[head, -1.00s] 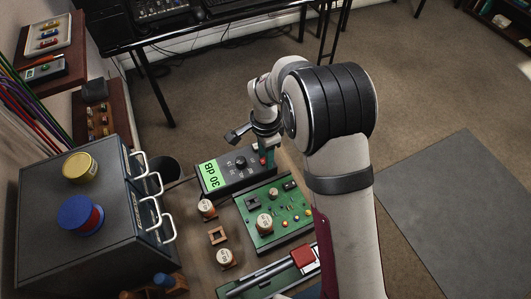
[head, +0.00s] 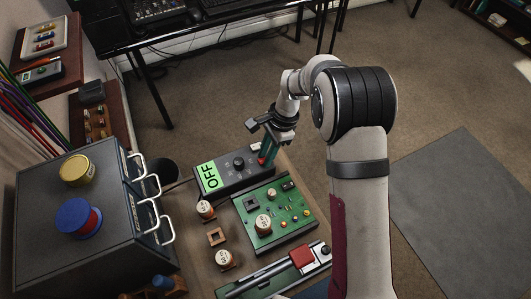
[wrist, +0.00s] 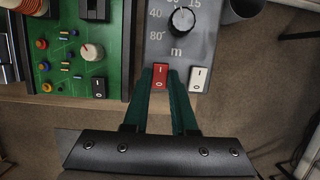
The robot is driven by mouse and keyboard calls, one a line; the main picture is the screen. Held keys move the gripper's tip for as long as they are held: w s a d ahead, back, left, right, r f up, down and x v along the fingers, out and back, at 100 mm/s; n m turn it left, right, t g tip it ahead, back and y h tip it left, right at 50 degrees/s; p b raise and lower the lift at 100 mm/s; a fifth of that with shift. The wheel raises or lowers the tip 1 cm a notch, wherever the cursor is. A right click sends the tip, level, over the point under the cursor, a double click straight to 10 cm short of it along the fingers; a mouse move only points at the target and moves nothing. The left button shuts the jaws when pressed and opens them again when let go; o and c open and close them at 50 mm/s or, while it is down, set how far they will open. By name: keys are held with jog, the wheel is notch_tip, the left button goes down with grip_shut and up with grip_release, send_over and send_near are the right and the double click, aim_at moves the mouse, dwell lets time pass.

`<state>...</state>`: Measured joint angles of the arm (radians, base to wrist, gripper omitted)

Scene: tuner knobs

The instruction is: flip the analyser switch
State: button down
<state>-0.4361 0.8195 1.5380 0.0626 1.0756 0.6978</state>
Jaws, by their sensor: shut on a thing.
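The analyser (head: 228,178) is a dark box with a green display (head: 209,176) that reads OFF. It carries a black knob (head: 239,163), which also shows in the wrist view (wrist: 182,20) with a printed scale. A red rocker switch (wrist: 161,76) marked with a line and a circle sits near the analyser's edge. My gripper (head: 264,156) is down at that end of the analyser. In the wrist view its two green fingers (wrist: 161,86) are shut on the red switch, one on each side. The fingers cover part of the switch's surroundings.
A white rocker switch (wrist: 198,79) sits close to the right finger. A green circuit board (head: 271,225) with knobs and a black switch (wrist: 98,87) lies beside the analyser. A grey drawer cabinet (head: 55,245) with spools stands at left. Open floor lies beyond the bench edge.

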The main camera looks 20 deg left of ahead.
jog(key=c, duration=0.7)
grip_release()
jog(key=v, duration=1.5)
jog(key=shift+w+d+r, duration=0.1)
jog(key=shift+r, duration=0.3)
jog(key=s+d+r+n, duration=0.1)
jog(key=s+d+r, duration=0.4)
jog(key=s+d, duration=0.2)
jog(key=s+d+f, duration=0.1)
jog(key=s+d, duration=0.2)
jog(key=s, duration=0.3)
jog(key=s+d+f+n+t, duration=0.1)
jog(key=s+d, duration=0.3)
jog(key=s, duration=0.3)
jog(key=s+d+f+n+t, duration=0.1)
jog(key=s+d, duration=0.2)
jog(key=s, duration=0.4)
jog(key=shift+s+d+f+h, duration=0.15)
jog(key=shift+h, duration=0.15)
